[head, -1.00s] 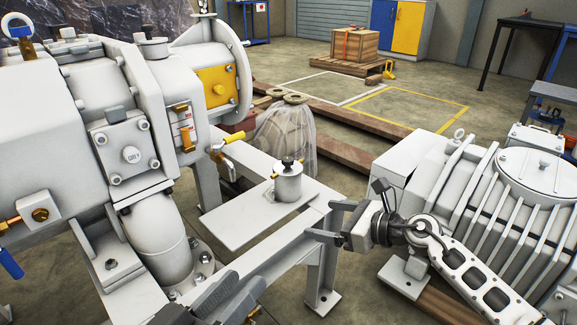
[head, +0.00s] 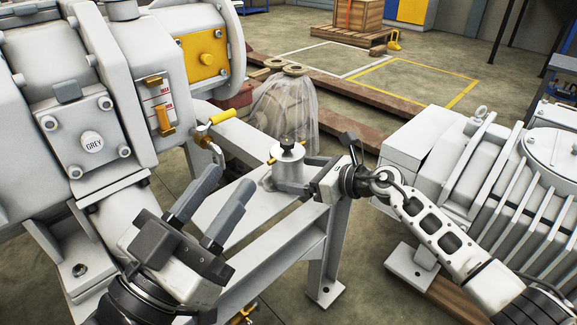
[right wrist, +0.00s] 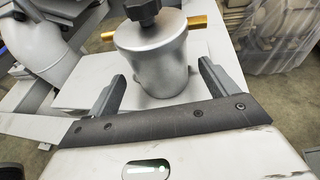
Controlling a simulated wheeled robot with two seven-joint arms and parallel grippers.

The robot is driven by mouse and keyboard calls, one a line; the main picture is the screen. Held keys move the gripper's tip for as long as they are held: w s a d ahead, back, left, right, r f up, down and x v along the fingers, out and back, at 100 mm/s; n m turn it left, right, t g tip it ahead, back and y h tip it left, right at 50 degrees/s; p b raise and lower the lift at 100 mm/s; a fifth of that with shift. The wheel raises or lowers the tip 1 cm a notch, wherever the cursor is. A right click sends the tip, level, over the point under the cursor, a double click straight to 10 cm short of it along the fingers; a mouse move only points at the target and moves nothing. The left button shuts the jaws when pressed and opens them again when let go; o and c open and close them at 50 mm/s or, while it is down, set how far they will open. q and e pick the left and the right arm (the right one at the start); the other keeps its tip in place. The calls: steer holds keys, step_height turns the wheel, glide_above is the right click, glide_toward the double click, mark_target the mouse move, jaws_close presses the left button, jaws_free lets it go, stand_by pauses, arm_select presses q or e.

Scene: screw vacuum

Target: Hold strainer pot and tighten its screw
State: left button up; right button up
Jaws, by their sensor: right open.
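The strainer pot (head: 290,168) is a small grey metal cylinder standing upright on the frame's plate, with brass fittings at its sides. Its screw, a black knob (head: 287,144), sits on top. In the right wrist view the pot (right wrist: 152,65) and knob (right wrist: 146,12) are at the top centre, the knob cut off by the edge. My right gripper (head: 287,176) is open at the pot, one finger on either side; contact cannot be told. It also shows in the right wrist view (right wrist: 161,72). My left gripper (head: 232,178) is open and empty, left of the pot.
A large grey pump with a yellow cover (head: 204,55) stands at left. A plastic-wrapped item (head: 284,105) stands behind the pot. A ribbed grey motor (head: 490,185) is at right.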

mark_target(301, 173)
steer(key=b+x, duration=0.1)
steer(key=x, duration=0.1)
steer(key=shift+w+a+f, duration=0.2)
arm_select(q)
steer(key=shift+s+d+r+m+h, duration=0.1)
steer(key=shift+s+r+m+h, duration=0.2)
steer(key=shift+r+m+h, duration=0.8)
steer(key=shift+s+r+m+h, duration=0.3)
steer(key=shift+r+m+h, duration=0.45)
steer(key=shift+m, duration=0.55)
arm_select(e)
steer(key=shift+w+a, duration=0.15)
steer(key=shift+a, duration=0.1)
arm_select(q)
steer(key=shift+f, duration=0.1)
